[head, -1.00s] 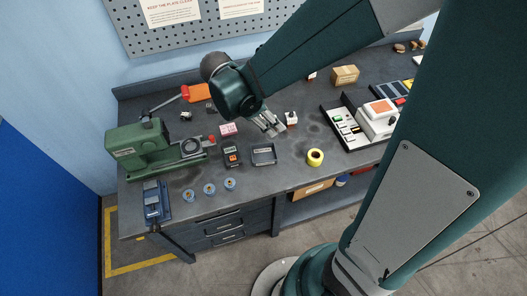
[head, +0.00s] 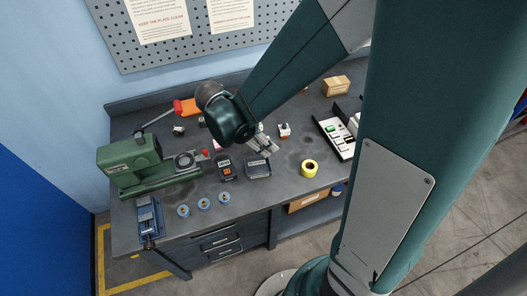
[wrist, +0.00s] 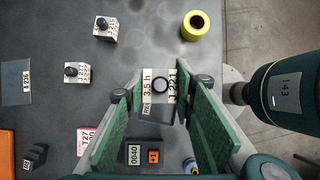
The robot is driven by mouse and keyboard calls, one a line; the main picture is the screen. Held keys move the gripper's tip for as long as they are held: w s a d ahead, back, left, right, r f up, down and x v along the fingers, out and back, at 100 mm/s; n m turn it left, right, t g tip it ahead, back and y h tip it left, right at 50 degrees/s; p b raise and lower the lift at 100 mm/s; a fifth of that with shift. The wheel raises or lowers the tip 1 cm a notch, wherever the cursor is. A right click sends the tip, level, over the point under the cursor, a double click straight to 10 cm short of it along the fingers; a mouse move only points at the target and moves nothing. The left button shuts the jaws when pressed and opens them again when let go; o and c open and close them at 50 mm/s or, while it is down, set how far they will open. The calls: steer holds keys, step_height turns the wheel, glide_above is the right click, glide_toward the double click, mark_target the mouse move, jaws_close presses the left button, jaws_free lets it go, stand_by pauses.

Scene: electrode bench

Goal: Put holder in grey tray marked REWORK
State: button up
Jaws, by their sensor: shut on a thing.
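My gripper (wrist: 161,82) is shut on a holder (wrist: 160,86), a light block with a dark round knob and labels reading "3.5 h" and "J 221". In the head view my gripper (head: 268,148) is just behind the small grey tray (head: 258,176), and the holder is too small to make out. In the wrist view the grey tray (wrist: 157,118) shows partly behind the holder, between my fingers, with a label of which only "RE" is readable. I cannot tell the exact height of the holder above the tray or bench.
A meter (head: 226,169) stands just left of the tray, and a yellow roll (head: 309,169) lies to its right. Other labelled holders (wrist: 105,29) (wrist: 77,73) stand on the bench. A green machine (head: 130,160) and several blue rolls (head: 203,204) are at the left.

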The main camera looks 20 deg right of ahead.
steer(key=shift+f, duration=0.95)
steer(key=shift+f+b, duration=0.3)
steer(key=shift+f, duration=1.75)
steer(key=shift+f+b, duration=0.65)
steer(key=o, duration=1.1)
steer(key=shift+o, duration=0.2)
steer(key=shift+r, duration=0.25)
